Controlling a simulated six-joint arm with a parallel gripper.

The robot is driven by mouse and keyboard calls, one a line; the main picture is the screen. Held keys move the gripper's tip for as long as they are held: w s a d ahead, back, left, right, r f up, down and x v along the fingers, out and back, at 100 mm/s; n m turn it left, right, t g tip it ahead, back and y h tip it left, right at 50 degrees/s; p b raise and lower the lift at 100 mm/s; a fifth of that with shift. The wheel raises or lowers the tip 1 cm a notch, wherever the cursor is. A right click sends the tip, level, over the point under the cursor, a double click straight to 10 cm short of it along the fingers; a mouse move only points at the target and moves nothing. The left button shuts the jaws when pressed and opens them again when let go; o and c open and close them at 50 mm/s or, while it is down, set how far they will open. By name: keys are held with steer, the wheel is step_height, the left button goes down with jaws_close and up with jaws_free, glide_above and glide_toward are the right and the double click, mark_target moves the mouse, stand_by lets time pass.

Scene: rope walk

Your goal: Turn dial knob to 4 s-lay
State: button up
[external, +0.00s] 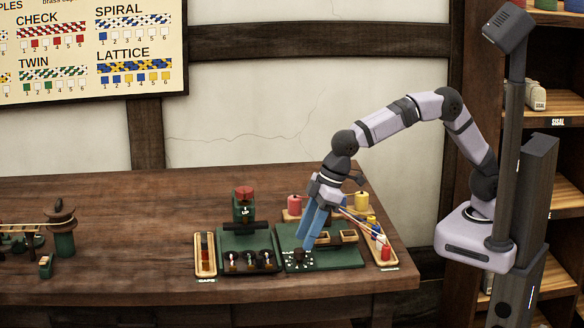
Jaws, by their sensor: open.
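The dial knob (299,254) is a small dark round shape with pale marks around it, at the left of a green plate (345,257) on the bench. The marks and the knob's pointer are too small to read. My gripper (312,238) has blue fingers and points down over the left part of that plate. It is open, with its fingertips close to the knob. I cannot tell whether they touch it or stand around it.
A green unit (250,240) with a red top and several black pegs stands left of the plate. A narrow tray (205,257) is beyond it. A tray of coloured pieces (380,243) is at the right. Red (294,204) and yellow (361,201) spools stand behind.

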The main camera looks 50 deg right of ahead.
steer(key=shift+v, duration=2.05)
steer(key=w+d+r+m+h+p, duration=0.1)
steer(key=d+r+m+h+p, duration=0.2)
steer(key=d+p, duration=0.6)
steer(key=d+f+m+g+h+b, duration=0.1)
steer(key=d+f, duration=0.1)
steer(key=d, duration=0.7)
steer(key=d+f+m+g+h+b, duration=0.1)
steer(key=d+f, duration=0.1)
steer(key=d, duration=0.6)
steer(key=s+d+f+m+y+b, duration=0.1)
steer(key=s+d+f+m+b, duration=0.25)
steer(key=d+f, duration=0.5)
steer(key=s+d+f+m+b, duration=0.2)
steer(key=s+d+f+b, duration=0.25)
steer(key=d, duration=0.65)
step_height(320, 180, up, 15)
steer(key=p, duration=1.5)
steer(key=shift+s+a+f+g, duration=0.15)
steer(key=shift+f+g, duration=0.1)
steer(key=shift+g, duration=0.15)
